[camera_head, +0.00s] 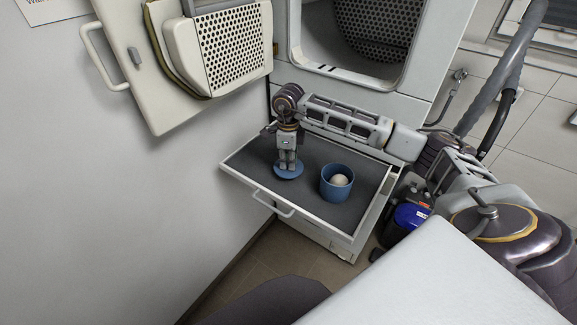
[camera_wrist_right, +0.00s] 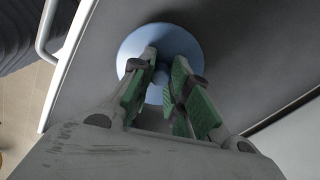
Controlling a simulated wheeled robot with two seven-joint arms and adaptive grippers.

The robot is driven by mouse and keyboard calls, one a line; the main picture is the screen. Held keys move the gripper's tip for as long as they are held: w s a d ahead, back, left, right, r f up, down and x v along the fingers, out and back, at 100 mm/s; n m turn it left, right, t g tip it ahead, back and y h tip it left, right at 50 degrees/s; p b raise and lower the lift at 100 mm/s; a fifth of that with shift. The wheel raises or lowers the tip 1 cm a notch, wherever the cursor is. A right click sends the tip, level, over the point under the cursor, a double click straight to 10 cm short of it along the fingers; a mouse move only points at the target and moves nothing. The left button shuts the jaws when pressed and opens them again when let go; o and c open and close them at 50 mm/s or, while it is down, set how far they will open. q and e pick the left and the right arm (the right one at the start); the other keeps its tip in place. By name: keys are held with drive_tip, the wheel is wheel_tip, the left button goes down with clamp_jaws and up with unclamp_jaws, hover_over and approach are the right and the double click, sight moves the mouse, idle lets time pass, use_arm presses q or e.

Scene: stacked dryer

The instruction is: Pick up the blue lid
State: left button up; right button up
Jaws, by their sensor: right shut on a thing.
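The blue lid (camera_head: 289,173) is a flat round disc on the dark tray surface of the pulled-out shelf, left of a blue cup. In the right wrist view the lid (camera_wrist_right: 130,50) lies under the fingers. My right gripper (camera_head: 288,163) points down over the lid's middle. In the wrist view its green-padded fingers (camera_wrist_right: 163,82) are close together around the lid's centre, where a handle is mostly hidden. The blue cup (camera_head: 336,192) stands upright and open, with a pale round item (camera_head: 340,180) inside. My left gripper is not in view.
The shelf (camera_head: 243,164) has a pale rim and a front handle (camera_head: 271,204). The dryer's open door (camera_head: 150,90) hangs above left, and its drum opening (camera_head: 355,40) is behind. A dark container with a blue top (camera_head: 411,216) stands right of the shelf.

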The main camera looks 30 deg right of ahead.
wheel_tip(320, 180, up, 6)
drive_tip(key=shift+r, duration=0.6)
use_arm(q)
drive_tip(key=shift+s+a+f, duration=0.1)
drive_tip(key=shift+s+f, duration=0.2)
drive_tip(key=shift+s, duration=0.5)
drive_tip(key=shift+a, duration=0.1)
use_arm(e)
drive_tip(key=shift+r, duration=0.1)
